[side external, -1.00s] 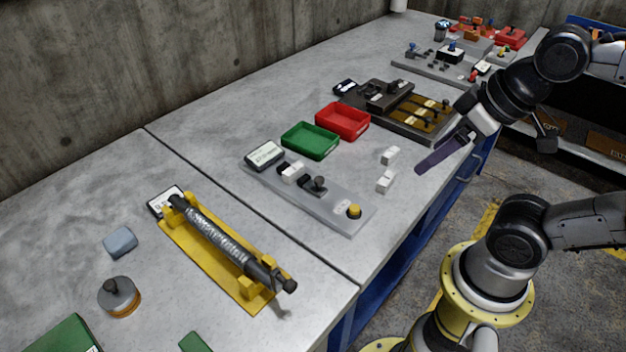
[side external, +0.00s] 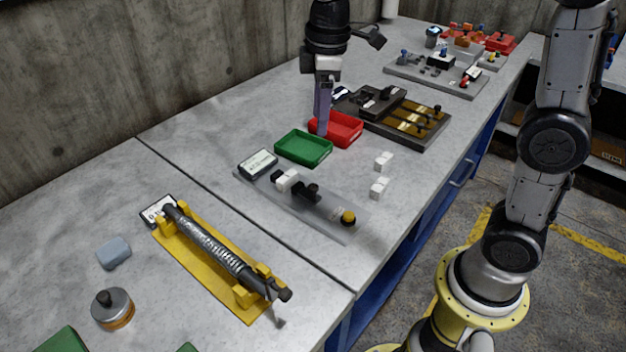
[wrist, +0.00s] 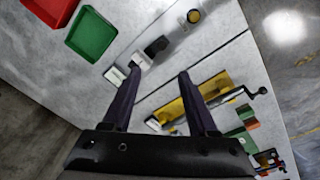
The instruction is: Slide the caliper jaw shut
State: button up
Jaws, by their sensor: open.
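A grey plate (side external: 330,225) lies on the bench with a small display at its left end. On it stand a white block (side external: 287,180) and, to its right, a dark sliding jaw with a knob (side external: 308,190); a yellow button sits near the right end. In the wrist view the white block (wrist: 141,61) and the dark jaw (wrist: 157,46) lie close together beyond the fingers. My gripper (side external: 323,130) points down, open and empty, above the bench near the red tray. In the wrist view its two dark fingers (wrist: 159,73) are spread apart.
Green (side external: 304,147) and red (side external: 338,128) trays stand behind the plate. Small white blocks (side external: 380,187) lie to its right. A yellow cradle (side external: 205,270) with a dark cylinder is at front left. A brown fixture (side external: 400,118) is further back. Bench around the plate is mostly clear.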

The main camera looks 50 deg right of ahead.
aim_at(313, 186)
jog(key=shift+g, duration=0.4)
jog(key=f, duration=1.1)
jog(key=w+f, duration=0.1)
jog(key=f, duration=0.5)
jog(key=shift+w+a, duration=0.1)
jog(key=shift+a, duration=0.2)
grip_shut()
